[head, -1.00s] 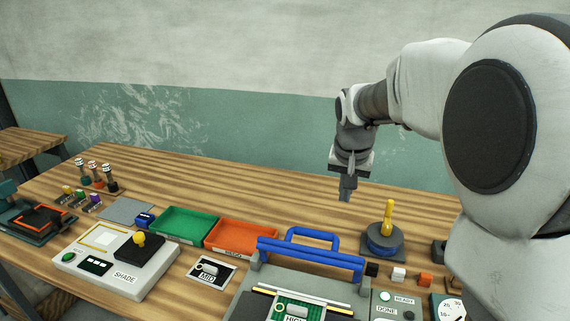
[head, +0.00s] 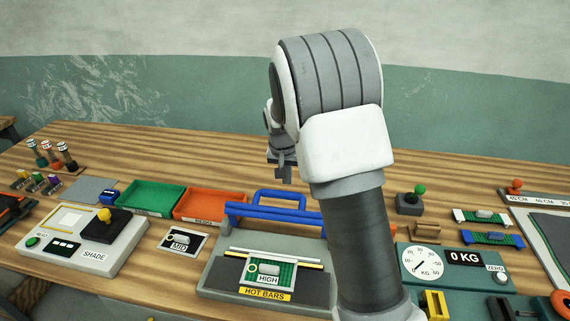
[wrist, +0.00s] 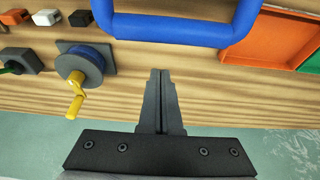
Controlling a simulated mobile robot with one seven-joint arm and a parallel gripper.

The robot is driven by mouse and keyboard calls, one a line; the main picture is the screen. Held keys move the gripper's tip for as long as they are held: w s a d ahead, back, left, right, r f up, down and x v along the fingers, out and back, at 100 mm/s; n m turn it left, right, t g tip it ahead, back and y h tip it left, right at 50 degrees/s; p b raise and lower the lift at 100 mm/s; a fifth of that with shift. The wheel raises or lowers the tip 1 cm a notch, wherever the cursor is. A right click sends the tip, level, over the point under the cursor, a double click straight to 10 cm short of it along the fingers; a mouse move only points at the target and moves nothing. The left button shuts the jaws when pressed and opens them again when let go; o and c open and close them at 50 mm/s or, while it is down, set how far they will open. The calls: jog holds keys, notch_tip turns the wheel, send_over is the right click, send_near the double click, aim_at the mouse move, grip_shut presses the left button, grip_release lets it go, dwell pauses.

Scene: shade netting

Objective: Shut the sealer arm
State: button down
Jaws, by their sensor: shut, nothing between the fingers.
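The sealer is a grey machine (head: 215,276) with a yellow HOT BARS label on its front. Its blue sealer arm (head: 250,212) is raised at the back, with a blue loop handle standing behind it. A green netting piece marked HIGH (head: 278,281) lies on the sealer bed. My gripper (head: 283,178) is shut and empty, above and behind the loop handle in the head view. In the wrist view my shut fingers (wrist: 160,75) point toward the blue handle (wrist: 185,32), apparently apart from it. My arm hides the sealer's right side in the head view.
A green tray (head: 153,196) and an orange tray (head: 208,203) stand left of the handle. The SHADE device (head: 90,245) is at the left. A dial scale (head: 424,262) stands at the right. The wrist view shows a blue spool with a yellow crank (wrist: 78,75).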

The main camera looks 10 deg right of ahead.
aim_at(279, 213)
jog(key=s, duration=0.1)
jog(key=s+a, duration=0.1)
jog(key=s, duration=0.1)
jog(key=shift+s+a+r, duration=0.25)
jog(key=shift+a+r, duration=0.05)
jog(key=shift+a+b, duration=0.1)
jog(key=shift+b, duration=0.2)
jog(key=shift+s+r+t+b, duration=0.15)
jog(key=shift+s+t+b, duration=0.15)
jog(key=shift+t+b, duration=0.1)
